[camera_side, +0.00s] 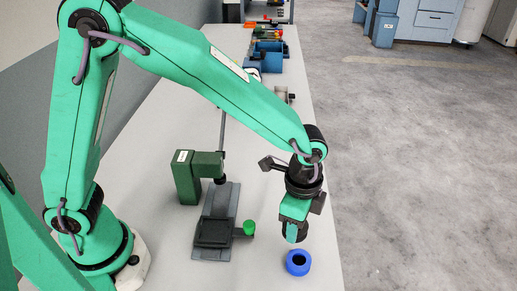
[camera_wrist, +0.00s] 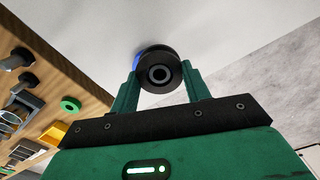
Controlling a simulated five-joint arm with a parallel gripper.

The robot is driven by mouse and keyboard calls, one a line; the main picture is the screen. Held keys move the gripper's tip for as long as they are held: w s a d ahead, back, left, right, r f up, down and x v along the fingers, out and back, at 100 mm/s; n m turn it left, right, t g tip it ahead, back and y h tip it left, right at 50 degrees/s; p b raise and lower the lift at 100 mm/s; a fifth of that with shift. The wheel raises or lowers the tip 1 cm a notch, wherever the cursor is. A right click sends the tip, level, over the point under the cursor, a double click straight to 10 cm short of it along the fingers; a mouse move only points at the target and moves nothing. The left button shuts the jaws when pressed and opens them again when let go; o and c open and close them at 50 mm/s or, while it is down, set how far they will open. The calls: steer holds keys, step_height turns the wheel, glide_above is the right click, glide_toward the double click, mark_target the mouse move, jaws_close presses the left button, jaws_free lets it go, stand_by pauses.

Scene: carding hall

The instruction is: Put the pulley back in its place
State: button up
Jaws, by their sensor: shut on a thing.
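My gripper (camera_side: 294,234) is shut on a dark round pulley (camera_wrist: 161,73) with a hole in its middle. In the wrist view the two green fingers (camera_wrist: 160,82) press on its left and right sides. In the side view the pulley is mostly hidden by the gripper, with only a dark part showing. A blue ring-shaped piece (camera_side: 298,262) sits on the pale table just below the gripper in the picture. A bit of blue (camera_wrist: 137,61) shows behind the pulley in the wrist view. I cannot tell which spot is the pulley's place.
A green machine (camera_side: 187,177) with a dark base plate (camera_side: 213,233) and green knob (camera_side: 249,227) stands left of the gripper. Blue bins (camera_side: 268,55) are farther back. The table's right edge is close. A green ring (camera_wrist: 70,104) lies on brown wood in the wrist view.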

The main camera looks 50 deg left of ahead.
steer(key=w+a+f, duration=0.2)
steer(key=w, duration=0.1)
steer(key=w+a+f, duration=0.1)
steer(key=shift+w+f, duration=0.1)
steer(key=shift+w, duration=0.3)
steer(key=shift+d+f, duration=0.1)
steer(key=shift+f, duration=1.9)
steer(key=shift+f, duration=0.2)
steer(key=o, duration=1.2)
steer(key=shift+r, duration=0.1)
step_height(320, 180, up, 12)
